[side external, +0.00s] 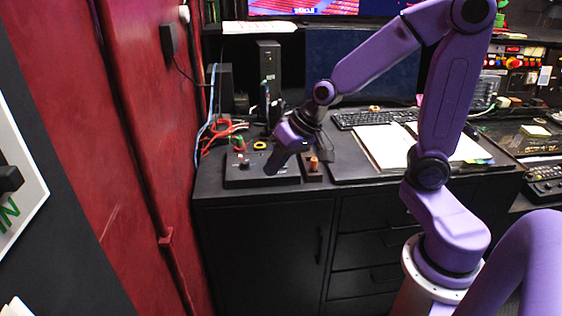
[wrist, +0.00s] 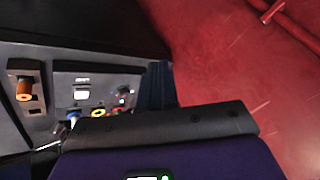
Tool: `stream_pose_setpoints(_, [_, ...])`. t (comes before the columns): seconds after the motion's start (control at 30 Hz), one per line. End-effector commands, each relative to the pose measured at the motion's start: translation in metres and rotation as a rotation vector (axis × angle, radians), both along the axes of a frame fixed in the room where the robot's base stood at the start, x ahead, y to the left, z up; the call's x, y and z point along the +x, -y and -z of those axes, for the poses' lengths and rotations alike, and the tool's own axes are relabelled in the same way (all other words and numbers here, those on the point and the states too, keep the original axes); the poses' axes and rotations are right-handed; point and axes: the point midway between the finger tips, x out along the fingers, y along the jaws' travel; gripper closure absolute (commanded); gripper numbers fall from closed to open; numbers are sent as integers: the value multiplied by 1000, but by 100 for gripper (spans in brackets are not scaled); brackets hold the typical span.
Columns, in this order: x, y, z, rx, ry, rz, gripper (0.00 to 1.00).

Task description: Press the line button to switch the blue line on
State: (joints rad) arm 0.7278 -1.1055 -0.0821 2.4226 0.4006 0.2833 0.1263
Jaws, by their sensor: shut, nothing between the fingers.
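A low black control box (side external: 240,180) lies near the front left of the desk, with my gripper (side external: 271,170) at its top, fingers pointing down and left. The fingers are shut and empty; I cannot tell whether they touch the box. In the wrist view the box face (wrist: 110,85) shows a white square button (wrist: 82,95) under a small label, and a small round knob or switch near its right end. The label is too small to read, so I cannot tell which control is the line button. No blue line is clearly visible.
A small block with an orange-brown knob (side external: 314,164) stands right of the box; it also shows in the wrist view (wrist: 24,90). A yellow ring (side external: 259,145) and red cables (side external: 218,132) lie behind. A red wall (side external: 150,130) borders the left. Papers (side external: 385,146) and a keyboard lie right.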

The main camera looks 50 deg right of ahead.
Motion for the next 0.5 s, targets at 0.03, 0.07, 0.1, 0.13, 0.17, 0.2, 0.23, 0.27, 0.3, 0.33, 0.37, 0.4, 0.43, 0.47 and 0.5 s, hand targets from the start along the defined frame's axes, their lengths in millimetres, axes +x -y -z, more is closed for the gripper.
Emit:
stream_pose_setpoints(0.03, [14,11,0,16,15,75,100])
stream_pose_setpoints(0.07, [21,17,-1,26,28,119,100])
stream_pose_setpoints(0.1, [31,27,-1,38,43,177,100])
stream_pose_setpoints(0.13, [38,35,-2,46,56,222,100])
stream_pose_setpoints(0.17, [45,43,-2,54,68,266,100])
stream_pose_setpoints(0.2, [54,54,-3,65,84,326,100])
stream_pose_setpoints(0.23, [60,62,-4,72,98,369,100])
stream_pose_setpoints(0.27, [66,71,-4,78,111,414,100])
stream_pose_setpoints(0.3, [73,83,-5,86,127,470,100])
stream_pose_setpoints(0.33, [78,92,-6,91,140,511,100])
stream_pose_setpoints(0.37, [82,101,-6,94,152,549,100])
stream_pose_setpoints(0.4, [87,111,-7,99,167,597,100])
stream_pose_setpoints(0.43, [90,119,-7,102,177,632,100])
stream_pose_setpoints(0.47, [92,126,-7,105,186,661,100])
stream_pose_setpoints(0.5, [95,135,-8,107,199,699,100])
